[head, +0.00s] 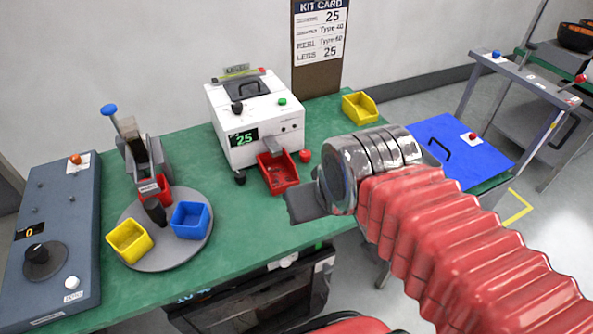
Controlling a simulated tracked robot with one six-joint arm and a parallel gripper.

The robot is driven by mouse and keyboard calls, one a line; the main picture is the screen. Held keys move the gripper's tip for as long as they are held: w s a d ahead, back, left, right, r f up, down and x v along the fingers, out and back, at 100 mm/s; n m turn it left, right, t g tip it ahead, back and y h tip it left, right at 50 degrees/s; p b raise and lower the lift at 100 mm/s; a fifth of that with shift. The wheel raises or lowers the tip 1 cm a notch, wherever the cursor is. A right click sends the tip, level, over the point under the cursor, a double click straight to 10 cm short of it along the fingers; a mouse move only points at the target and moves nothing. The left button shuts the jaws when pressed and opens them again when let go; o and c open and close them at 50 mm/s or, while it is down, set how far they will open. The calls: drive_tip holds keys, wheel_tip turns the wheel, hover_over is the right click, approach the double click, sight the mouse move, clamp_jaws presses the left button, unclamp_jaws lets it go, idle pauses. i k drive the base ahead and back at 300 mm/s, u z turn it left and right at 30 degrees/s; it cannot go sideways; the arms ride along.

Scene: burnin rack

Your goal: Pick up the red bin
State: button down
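A red bin (278,177) sits on the green table at the front of the white counting machine (260,113), under its grey chute. A few small dark things seem to lie in it; they are too small to tell. A second red bin (163,187) stands on the round grey turntable (181,252), partly hidden by the black post and the grey dispenser. My gripper (303,204) is just right of and nearer than the first red bin, apart from it in the picture. Only a dark grey part shows beyond my wrist, so its opening is hidden.
The turntable also holds a yellow bin (129,241) and a blue bin (190,220). Another yellow bin (360,108) stands at the back right. A grey control panel (75,215) is at the left. A red knob (305,156) is close beside the first red bin. Green table (240,225) is bare in front.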

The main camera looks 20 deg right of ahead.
sight(279, 173)
drive_tip(key=u, duration=0.25)
drive_tip(key=k, duration=0.85)
drive_tip(key=u, duration=0.6)
drive_tip(key=k, duration=0.5)
drive_tip(key=u, duration=0.45)
drive_tip(key=i, duration=1.5)
drive_tip(key=z, duration=0.5)
